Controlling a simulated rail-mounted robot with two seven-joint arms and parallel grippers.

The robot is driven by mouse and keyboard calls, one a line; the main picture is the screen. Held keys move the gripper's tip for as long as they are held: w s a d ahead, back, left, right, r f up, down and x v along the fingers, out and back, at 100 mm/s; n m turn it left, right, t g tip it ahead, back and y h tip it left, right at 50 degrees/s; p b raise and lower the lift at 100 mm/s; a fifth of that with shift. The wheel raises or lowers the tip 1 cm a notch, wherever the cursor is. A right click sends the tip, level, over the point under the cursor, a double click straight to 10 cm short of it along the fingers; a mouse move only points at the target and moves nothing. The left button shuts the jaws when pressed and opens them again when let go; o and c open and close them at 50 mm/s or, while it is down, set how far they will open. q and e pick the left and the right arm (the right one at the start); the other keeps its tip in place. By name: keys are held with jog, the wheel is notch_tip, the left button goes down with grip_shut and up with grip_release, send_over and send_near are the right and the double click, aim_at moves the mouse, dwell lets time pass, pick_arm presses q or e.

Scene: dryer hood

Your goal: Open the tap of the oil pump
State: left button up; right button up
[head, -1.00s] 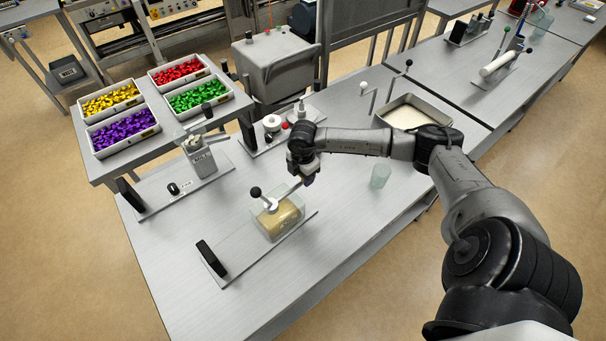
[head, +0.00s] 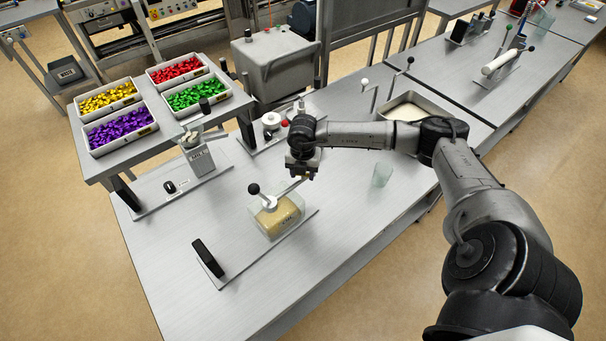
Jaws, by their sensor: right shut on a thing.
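The oil pump (head: 280,215) is a clear box of yellowish oil on a grey base plate on the table. A black knob (head: 254,189) stands on a short rod at its top left. A thin grey lever (head: 288,188), which looks like the tap's handle, reaches from the pump's top up and right to my right gripper. My right gripper (head: 303,175) is behind and to the right of the pump, pointing down, shut on the end of this lever. Its fingertips are small and partly hidden. My left gripper is not in view.
A black upright block (head: 208,258) stands on the plate's front left end. A clear cup (head: 382,175) is to the right under my forearm. A MIX device (head: 198,157) and trays of coloured pieces (head: 122,127) are at left. The table front is clear.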

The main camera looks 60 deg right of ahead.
jog(key=n+b, duration=0.1)
jog(key=n, duration=0.2)
jog(key=shift+f+n+b, duration=0.1)
jog(key=shift+n+b, duration=0.2)
jog(key=shift+b, duration=0.1)
jog(key=n+b, duration=0.2)
jog(key=n, duration=0.2)
jog(key=shift+n+b, duration=0.45)
jog(key=shift+n, duration=1.05)
jog(key=o, duration=0.9)
